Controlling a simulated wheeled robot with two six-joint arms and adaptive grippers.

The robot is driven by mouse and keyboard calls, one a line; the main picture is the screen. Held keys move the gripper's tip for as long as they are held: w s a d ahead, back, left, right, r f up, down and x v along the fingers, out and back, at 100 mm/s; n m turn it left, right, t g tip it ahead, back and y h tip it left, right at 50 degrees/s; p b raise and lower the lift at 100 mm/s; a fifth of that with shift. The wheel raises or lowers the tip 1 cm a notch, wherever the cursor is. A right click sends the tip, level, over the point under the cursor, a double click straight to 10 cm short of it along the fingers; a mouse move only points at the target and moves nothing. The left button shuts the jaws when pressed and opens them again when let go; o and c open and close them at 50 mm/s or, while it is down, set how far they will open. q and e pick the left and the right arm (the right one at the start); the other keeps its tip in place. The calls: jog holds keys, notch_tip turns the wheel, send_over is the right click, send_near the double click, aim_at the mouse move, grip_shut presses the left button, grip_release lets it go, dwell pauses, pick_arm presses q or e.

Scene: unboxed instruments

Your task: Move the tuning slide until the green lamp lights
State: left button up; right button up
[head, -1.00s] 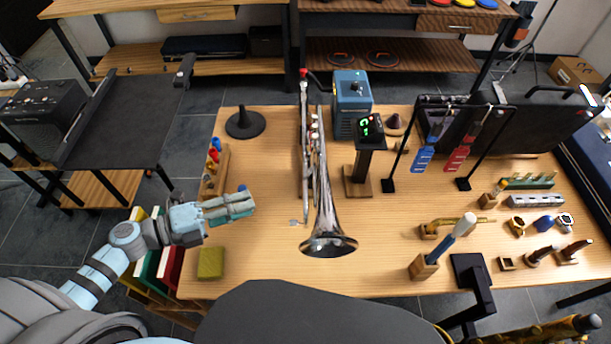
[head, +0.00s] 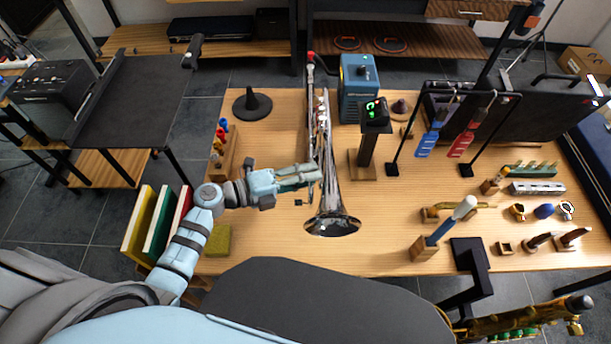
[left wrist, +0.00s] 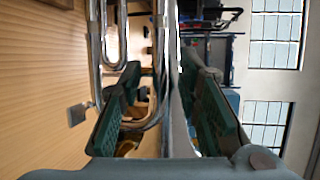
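A silver trumpet (head: 333,222) lies lengthwise at the table's middle, its bell toward me. My left gripper (head: 318,172) is at its left side, over the tubing. In the left wrist view, the left gripper (left wrist: 165,100) is open, with green-padded fingers on either side of silver tubing. A bent tube (left wrist: 146,122), possibly the tuning slide, shows near the left finger; I cannot tell whether they touch. A tuner (head: 375,111) on a wooden-based post has a dark face with green marks; I cannot tell whether a separate lamp is lit. My right gripper is out of view.
A blue box (head: 359,88) and a black cone stand (head: 252,104) are at the back. A rack with blue and red tools (head: 431,140) stands right of the tuner. A yellow-green sponge (head: 217,240) lies at the front left. Small parts crowd the right side.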

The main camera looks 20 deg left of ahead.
pick_arm(q)
jog(key=shift+w, duration=0.1)
grip_shut()
jog(key=shift+w+a, duration=0.1)
jog(key=shift+w, duration=0.25)
grip_release()
jog(key=v, duration=1.2)
